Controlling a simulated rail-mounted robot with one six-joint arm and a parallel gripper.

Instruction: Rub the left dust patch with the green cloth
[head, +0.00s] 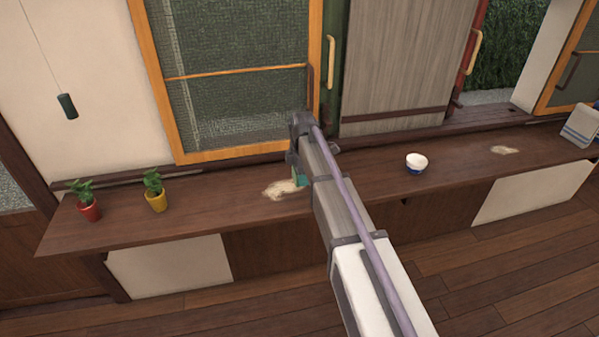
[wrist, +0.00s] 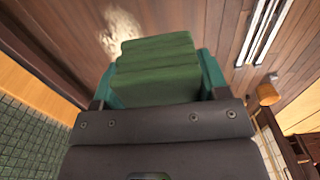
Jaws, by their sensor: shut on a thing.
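The left dust patch (head: 281,189) is a pale smear on the dark wooden counter, left of my arm in the head view. It also shows in the wrist view (wrist: 122,34), just beyond the cloth. My gripper (wrist: 155,80) is shut on the folded green cloth (wrist: 157,65). In the head view the cloth (head: 299,176) shows only as a small green part at the right side of the patch, mostly hidden by my arm. I cannot tell whether the cloth touches the counter. A second dust patch (head: 505,150) lies far to the right.
The long counter (head: 230,205) holds a red pot plant (head: 88,208) and a yellow pot plant (head: 156,200) on the left. A white and blue bowl (head: 416,163) stands right of my arm. A framed screen (head: 240,90) and a grey panel (head: 400,70) rise behind.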

